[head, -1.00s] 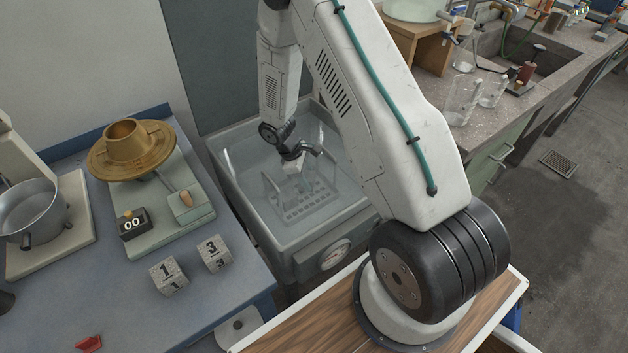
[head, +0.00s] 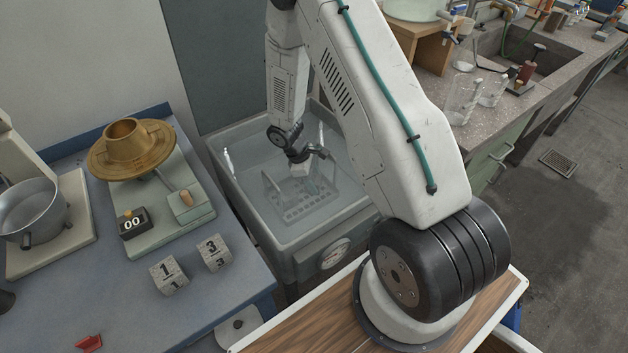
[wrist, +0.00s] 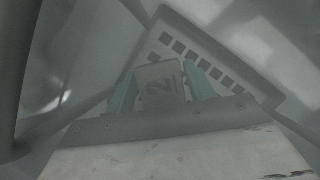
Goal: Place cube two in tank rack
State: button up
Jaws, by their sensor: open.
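Cube two (wrist: 160,88), a pale grey block with a dark 2, is between the teal fingers of my gripper (wrist: 162,82) in the wrist view. The jaws are open around it; any finger contact is too blurred to tell. The tank rack (wrist: 228,68), a grey plate with rows of square holes, lies beneath and beyond the cube. In the head view the rack (head: 300,211) sits on the floor of the grey tank (head: 250,205). My gripper (head: 303,172) is down inside the tank over the rack, and it mostly hides the cube. I cannot tell whether the cube's underside touches the rack.
Cube one (head: 168,275) and cube three (head: 214,253) stand on the blue bench (head: 110,300) at left. A scale with a brass pan (head: 132,150) is behind them. The tank's raised walls surround my gripper. A stone counter with glassware (head: 465,98) is at right.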

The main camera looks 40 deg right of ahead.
jog(key=w+a+r+m, duration=0.1)
jog(key=a+r, duration=0.1)
jog(key=r, duration=0.9)
jog(key=a+r+m, duration=0.1)
jog(key=a+r, duration=0.2)
jog(key=r, duration=0.7)
jog(key=s+a+r+m+t+y, duration=0.1)
jog(key=s+r, duration=0.3)
jog(key=r, duration=0.3)
jog(key=s+a+r+m+t, duration=0.1)
jog(key=s+r+m, duration=0.1)
jog(key=s+r, duration=0.35)
jog(key=s+a+r+m+t+y, duration=0.1)
jog(key=s+a+r+m, duration=0.1)
jog(key=s+r, duration=0.3)
jog(key=s+a+r+m+t+y, duration=0.1)
jog(key=s+r, duration=0.4)
jog(key=s, duration=0.7)
jog(key=a+m, duration=0.1)
jog(key=a, duration=0.1)
jog(key=shift+a+r, duration=0.15)
jog(key=shift+a, duration=0.2)
jog(key=shift+t, duration=0.3)
